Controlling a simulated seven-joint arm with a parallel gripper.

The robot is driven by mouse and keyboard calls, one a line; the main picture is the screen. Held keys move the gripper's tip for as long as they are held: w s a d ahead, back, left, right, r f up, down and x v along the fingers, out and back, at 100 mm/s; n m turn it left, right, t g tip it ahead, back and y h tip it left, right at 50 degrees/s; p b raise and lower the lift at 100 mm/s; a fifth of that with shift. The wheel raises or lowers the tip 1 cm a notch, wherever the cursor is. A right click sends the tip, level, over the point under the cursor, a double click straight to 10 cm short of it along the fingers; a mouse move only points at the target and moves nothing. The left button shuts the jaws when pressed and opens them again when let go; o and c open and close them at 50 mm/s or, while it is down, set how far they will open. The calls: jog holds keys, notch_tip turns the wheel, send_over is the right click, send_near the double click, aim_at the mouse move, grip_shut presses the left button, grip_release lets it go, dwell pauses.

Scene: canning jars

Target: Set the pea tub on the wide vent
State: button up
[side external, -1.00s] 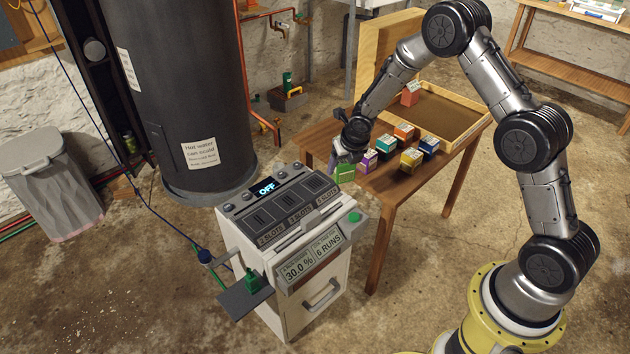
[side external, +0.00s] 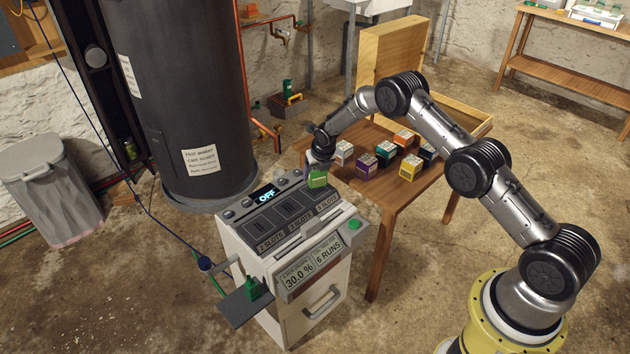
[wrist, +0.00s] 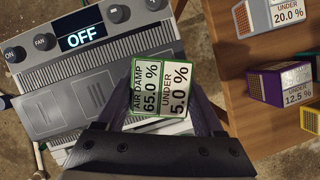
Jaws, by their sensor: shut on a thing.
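The green pea tub (side external: 317,180) is held by my gripper (side external: 319,168), which is shut on it. In the side view it appears over the far right end of the cabinet top, near the right-hand vent (side external: 322,197); I cannot tell whether it touches. The wrist view shows the tub (wrist: 161,88) between my fingers, its labels reading "AIR DAMP 65.0 %" and "UNDER 5.0 %". The middle vent (side external: 296,209) and left vent (side external: 270,224) are bare. Slot labels run along the front of the vents, the left one reading "2 SLOTS".
The cabinet (side external: 315,300) shows "OFF", "30.0 %" and "6 RUNS", with a green button (side external: 355,224). Several tubs, including a yellow one (side external: 409,167) and a purple one (side external: 366,162), stand on the wooden table (side external: 385,192) to the right. A dark water heater (side external: 190,90) stands behind left.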

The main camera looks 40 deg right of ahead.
aim_at(315, 180)
jog(key=shift+w+f, duration=0.25)
jog(key=shift+f, duration=1.55)
jog(key=shift+f, duration=0.2)
jog(key=o, duration=1.4)
jog(key=shift+r, duration=0.15)
